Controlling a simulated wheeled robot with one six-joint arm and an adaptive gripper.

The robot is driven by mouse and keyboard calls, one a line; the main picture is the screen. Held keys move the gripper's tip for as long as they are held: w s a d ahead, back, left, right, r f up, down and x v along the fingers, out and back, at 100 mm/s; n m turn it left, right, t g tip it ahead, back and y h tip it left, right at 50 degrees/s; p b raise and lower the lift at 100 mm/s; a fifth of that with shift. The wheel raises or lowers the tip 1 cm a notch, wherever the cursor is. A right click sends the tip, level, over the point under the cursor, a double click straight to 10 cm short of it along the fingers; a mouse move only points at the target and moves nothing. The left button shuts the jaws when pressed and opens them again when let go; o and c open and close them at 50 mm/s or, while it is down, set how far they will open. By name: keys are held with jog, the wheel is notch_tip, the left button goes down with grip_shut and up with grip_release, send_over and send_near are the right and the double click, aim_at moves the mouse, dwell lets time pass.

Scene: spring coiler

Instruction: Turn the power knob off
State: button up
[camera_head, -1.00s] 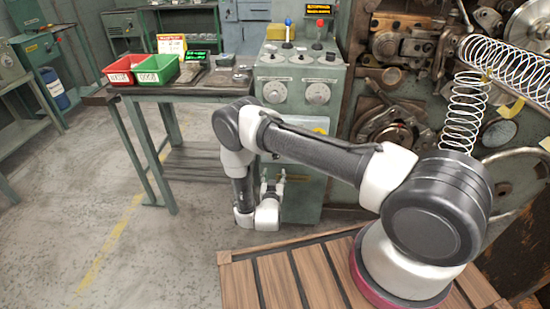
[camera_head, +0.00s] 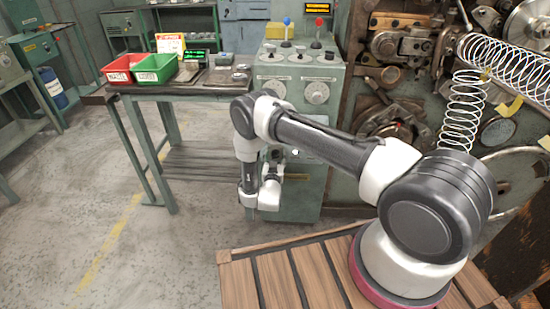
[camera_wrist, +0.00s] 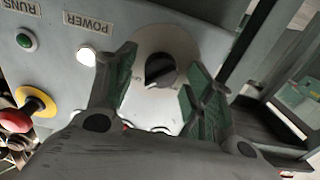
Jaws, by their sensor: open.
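The black power knob (camera_wrist: 160,70) sits on a round pale plate on the grey-green panel in the wrist view. Its grip bar lies at a slant, and marks on the plate are too small to read. My gripper (camera_wrist: 162,62) is open, with its two green-padded fingers on either side of the knob in the picture. I cannot tell whether they touch it. A POWER label (camera_wrist: 88,22) and a bright white lamp (camera_wrist: 87,55) are left of the knob. In the head view my gripper (camera_head: 278,157) is small, close to the green cabinet (camera_head: 305,195); the knob cannot be made out there.
A work table (camera_head: 165,90) with a red bin (camera_head: 122,68) and a green bin (camera_head: 155,68) stands left. The coiler with springs (camera_head: 465,110) is right.

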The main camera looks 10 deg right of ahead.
jog(key=c, duration=1)
jog(key=shift+n, duration=0.3)
jog(key=n, duration=0.3)
jog(key=shift+a+n, duration=0.1)
jog(key=shift+n, duration=0.2)
jog(key=n, duration=0.4)
jog(key=shift+f+n, duration=0.1)
jog(key=shift+n, duration=0.2)
jog(key=n, duration=0.4)
jog(key=shift+a+n, duration=0.1)
jog(key=shift+n, duration=0.2)
jog(key=shift+f+n, duration=0.15)
jog(key=shift+n, duration=2.15)
